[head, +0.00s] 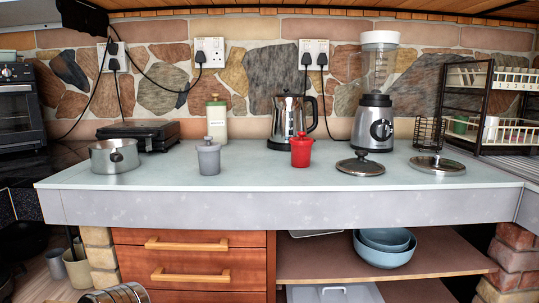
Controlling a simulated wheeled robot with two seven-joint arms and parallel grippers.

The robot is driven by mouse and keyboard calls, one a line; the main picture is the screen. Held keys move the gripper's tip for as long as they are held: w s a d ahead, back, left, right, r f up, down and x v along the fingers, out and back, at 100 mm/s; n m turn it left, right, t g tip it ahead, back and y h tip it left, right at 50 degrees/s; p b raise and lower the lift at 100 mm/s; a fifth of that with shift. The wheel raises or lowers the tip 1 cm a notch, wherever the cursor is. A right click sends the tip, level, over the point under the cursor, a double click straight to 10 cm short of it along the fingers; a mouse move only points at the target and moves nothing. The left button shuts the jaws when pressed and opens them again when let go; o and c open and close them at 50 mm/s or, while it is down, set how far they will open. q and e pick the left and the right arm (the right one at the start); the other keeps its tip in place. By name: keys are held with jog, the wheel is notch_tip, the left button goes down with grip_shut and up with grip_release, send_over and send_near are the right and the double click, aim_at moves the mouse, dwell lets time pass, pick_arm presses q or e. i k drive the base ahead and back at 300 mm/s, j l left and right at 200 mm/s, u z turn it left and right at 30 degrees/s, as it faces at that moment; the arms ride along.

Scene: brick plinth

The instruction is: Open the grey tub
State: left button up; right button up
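The grey tub (208,160) stands upright on the pale countertop (250,181), left of the middle. A grey lid with a knob (208,142) sits on top of it and appears closed, so the inside is hidden. Neither of my grippers is in the head view, and nothing touches the tub.
A red tub (301,152) stands to the right, a steel pot (114,156) to the left, a cream canister (217,122) behind. A kettle (289,117), blender (374,120) and two lids (360,167) (437,165) stand or lie further right. The counter before the tub is clear.

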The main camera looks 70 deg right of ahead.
aim_at(210, 163)
jog(key=z, duration=2)
